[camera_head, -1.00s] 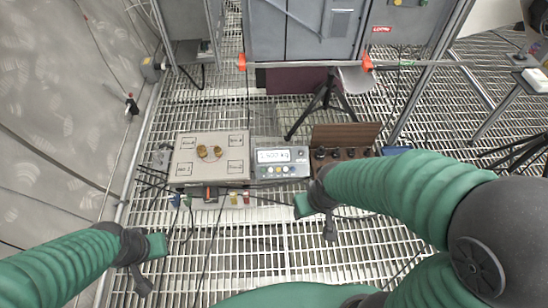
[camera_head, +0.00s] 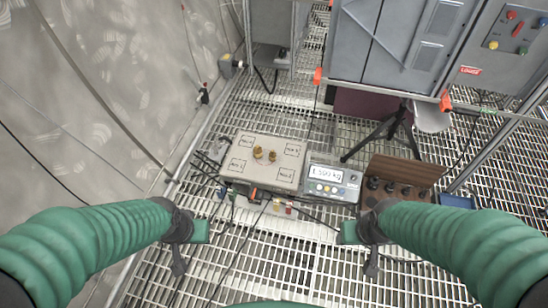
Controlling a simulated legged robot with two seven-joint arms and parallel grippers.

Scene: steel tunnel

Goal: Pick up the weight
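Two small brass weights (camera_head: 258,152) (camera_head: 272,156) stand side by side near the middle of a pale square scale plate (camera_head: 239,172) with marked corners. Several dark knob-topped weights (camera_head: 389,187) sit in an open brown wooden box (camera_head: 414,168) to the right. A grey scale display (camera_head: 333,182) stands between plate and box; its reading is blurred. My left gripper (camera_head: 190,244) is empty over the grating, left of and nearer than the plate. My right gripper (camera_head: 360,244) is below the display and box in the picture, apart from the weights. Neither gripper's finger gap shows clearly.
Cables (camera_head: 228,235) run over the steel grating in front of the plate. A black tripod (camera_head: 392,127) and grey cabinets (camera_head: 400,45) stand behind. A curved grey wall (camera_head: 105,100) is at the left. The grating (camera_head: 290,262) between my grippers is mostly free.

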